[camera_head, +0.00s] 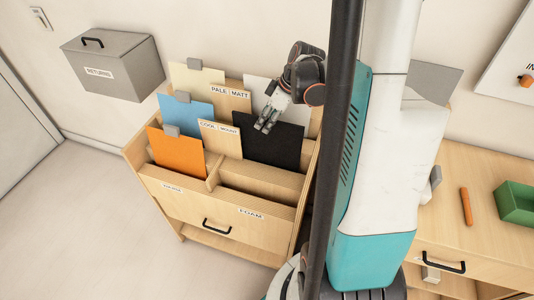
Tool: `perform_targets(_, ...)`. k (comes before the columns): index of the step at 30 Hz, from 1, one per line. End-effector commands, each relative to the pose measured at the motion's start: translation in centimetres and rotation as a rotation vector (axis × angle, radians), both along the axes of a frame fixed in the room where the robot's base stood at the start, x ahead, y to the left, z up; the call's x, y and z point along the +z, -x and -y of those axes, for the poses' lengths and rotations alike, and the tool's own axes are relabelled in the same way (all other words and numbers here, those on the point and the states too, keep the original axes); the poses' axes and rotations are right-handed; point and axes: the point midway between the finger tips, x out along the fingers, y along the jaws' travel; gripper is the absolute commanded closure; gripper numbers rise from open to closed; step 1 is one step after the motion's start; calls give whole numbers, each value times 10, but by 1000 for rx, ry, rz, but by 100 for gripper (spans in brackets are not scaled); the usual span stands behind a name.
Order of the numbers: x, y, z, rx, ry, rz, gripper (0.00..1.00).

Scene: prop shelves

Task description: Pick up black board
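The black board (270,144) stands upright in the right-hand slot of the middle row of a wooden rack (248,187). The board's lower edge is hidden in the slot.
An orange board (177,156), a blue board (188,117) and a cream board (197,78) stand at the rack's left. A whitish board (286,107) stands behind the black one. A grey returns box (112,62) is on the wall. A desk with a green tray (516,203) is right.

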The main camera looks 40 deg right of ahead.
Motion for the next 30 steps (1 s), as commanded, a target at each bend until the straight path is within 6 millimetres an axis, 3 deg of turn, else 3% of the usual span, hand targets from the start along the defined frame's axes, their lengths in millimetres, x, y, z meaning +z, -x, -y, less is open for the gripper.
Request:
perform_targets(5, -8, -3, -1, 0, 0, 0, 68)
perform_targets(16, -52, -17, -4, 1, 1, 1, 68)
perform_targets(30, -53, -18, -5, 0, 1, 0, 68)
